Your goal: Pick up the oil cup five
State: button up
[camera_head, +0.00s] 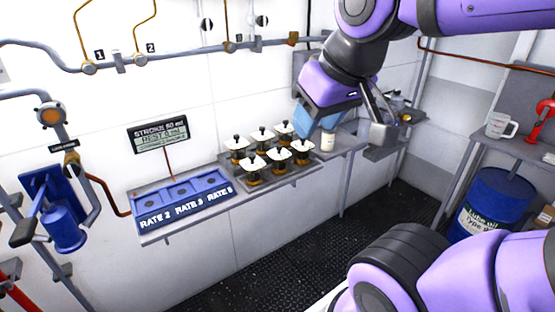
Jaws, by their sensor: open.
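Several oil cups with white square tops, black knobs and amber lower parts stand upright in two rows on a grey tray (278,182). The front row has a left cup (252,168), a middle cup (278,160) and a right cup (302,150). The back row has a left cup (237,148), a middle cup (262,138) and a right cup (285,131). No number is readable on them, so I cannot tell which is five. My gripper (345,134) is open, above and to the right of the cups. It hides part of the shelf behind it.
A blue rack (183,194) labelled RATE 2, RATE 3 and RATE 5 lies left of the cups, below a stroke display (160,134). A blue drum (494,205) stands at right. Dark floor is clear in front.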

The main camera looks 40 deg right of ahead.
aim_at(279, 155)
jog(key=i+l+z, duration=0.25)
jog(key=i+l, duration=0.2)
jog(key=l, duration=0.25)
jog(key=i+l+z, duration=0.3)
jog(key=i+l, duration=0.2)
jog(key=l, duration=0.15)
